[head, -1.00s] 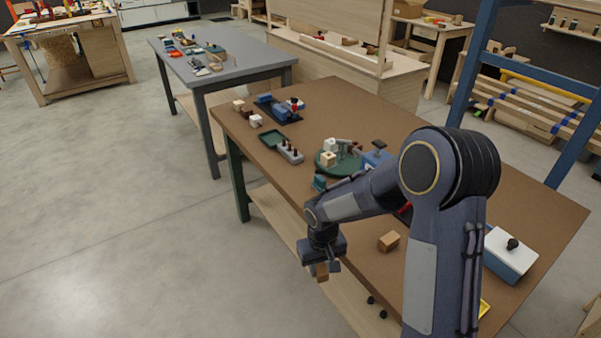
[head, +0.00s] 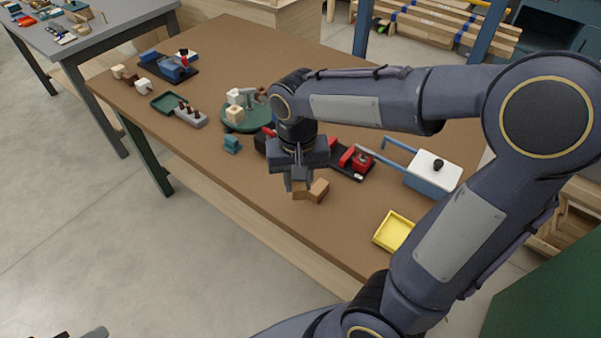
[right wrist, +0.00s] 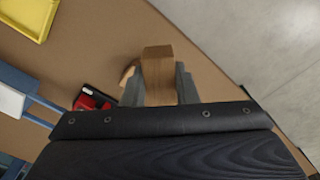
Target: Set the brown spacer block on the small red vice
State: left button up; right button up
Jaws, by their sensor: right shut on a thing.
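My right gripper (head: 299,184) is shut on the brown spacer block (head: 300,191), above the front part of the brown workbench. In the right wrist view the held block (right wrist: 158,75) stands out between the two fingers. The small red vice (head: 355,158) sits on a black base, to the right of and behind the gripper. It shows partly in the right wrist view (right wrist: 88,101), cut off by the gripper body. Another red part (head: 268,132) shows behind my wrist, mostly hidden.
A second wooden block (head: 319,189) lies close beside the held one. A yellow tray (head: 394,232) is at the front right. A blue box with a white lid (head: 434,170) stands behind it. A green round plate (head: 240,119) and teal block (head: 231,145) lie left.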

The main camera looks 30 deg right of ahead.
jog(key=w+d+f, duration=0.1)
jog(key=w+f, duration=0.1)
jog(key=w, duration=0.1)
jog(key=w+d+f, duration=0.2)
jog(key=w+f, duration=0.1)
jog(key=w+d+f, duration=0.2)
jog(key=w+f, duration=0.1)
jog(key=shift+w+d, duration=0.15)
jog(key=shift+d, duration=0.05)
jog(key=shift+w+d+f, duration=0.1)
jog(key=shift+w+f, duration=0.05)
jog(key=shift+f, duration=0.85)
jog(key=shift+w+d+f, duration=0.1)
jog(key=shift+f, duration=0.85)
jog(key=shift+f, duration=0.15)
jog(key=o, duration=0.9)
jog(key=shift+o, duration=0.2)
